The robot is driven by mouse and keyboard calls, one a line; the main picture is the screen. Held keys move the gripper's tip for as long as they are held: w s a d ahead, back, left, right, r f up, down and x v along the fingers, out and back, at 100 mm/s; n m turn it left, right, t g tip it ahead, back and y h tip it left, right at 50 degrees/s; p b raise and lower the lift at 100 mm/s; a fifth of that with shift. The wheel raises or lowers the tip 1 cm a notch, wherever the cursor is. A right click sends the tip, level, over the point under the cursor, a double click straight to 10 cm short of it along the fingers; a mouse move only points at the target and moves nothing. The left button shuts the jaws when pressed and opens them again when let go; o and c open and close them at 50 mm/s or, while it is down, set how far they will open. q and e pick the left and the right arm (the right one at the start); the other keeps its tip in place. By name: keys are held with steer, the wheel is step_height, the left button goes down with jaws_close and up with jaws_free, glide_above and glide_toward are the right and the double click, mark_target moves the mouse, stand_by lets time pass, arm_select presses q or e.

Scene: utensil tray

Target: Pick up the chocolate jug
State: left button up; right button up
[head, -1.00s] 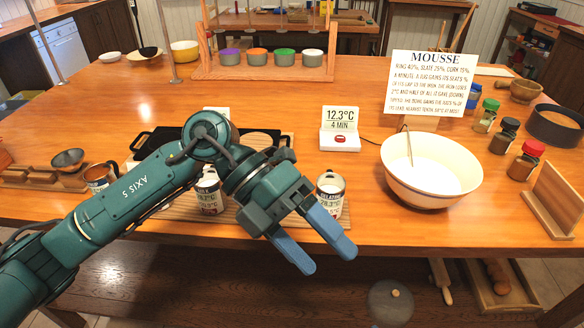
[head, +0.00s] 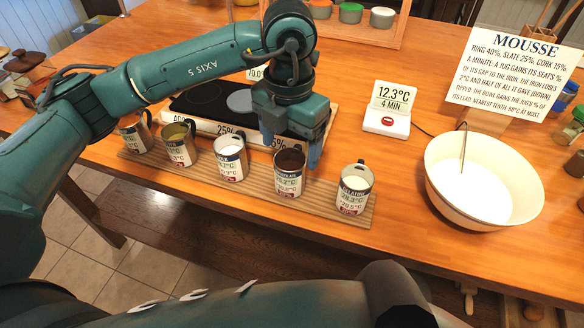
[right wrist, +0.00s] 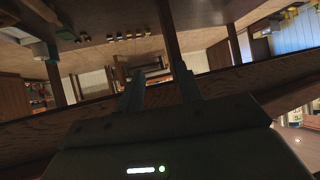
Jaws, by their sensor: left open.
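The chocolate jug (head: 289,180) is a steel jug with a white label and dark brown contents, standing upright on a slatted wooden board (head: 325,208). It is second from the right in a row of labelled jugs. My left gripper (head: 300,155) is open and points down at the jug's far side.
A jug of white contents (head: 355,187) stands close on the right, and another white-filled jug (head: 230,160) on the left. A black hotplate (head: 205,100) lies behind the row.

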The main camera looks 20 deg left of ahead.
mark_target(291, 167)
arm_select(q)
steer(key=shift+f+p, duration=0.75)
steer(key=shift+f, duration=2.35)
steer(key=shift+c, duration=0.5)
steer(key=shift+d, duration=0.1)
steer(key=c, duration=1.1)
steer(key=shift+r, duration=0.1)
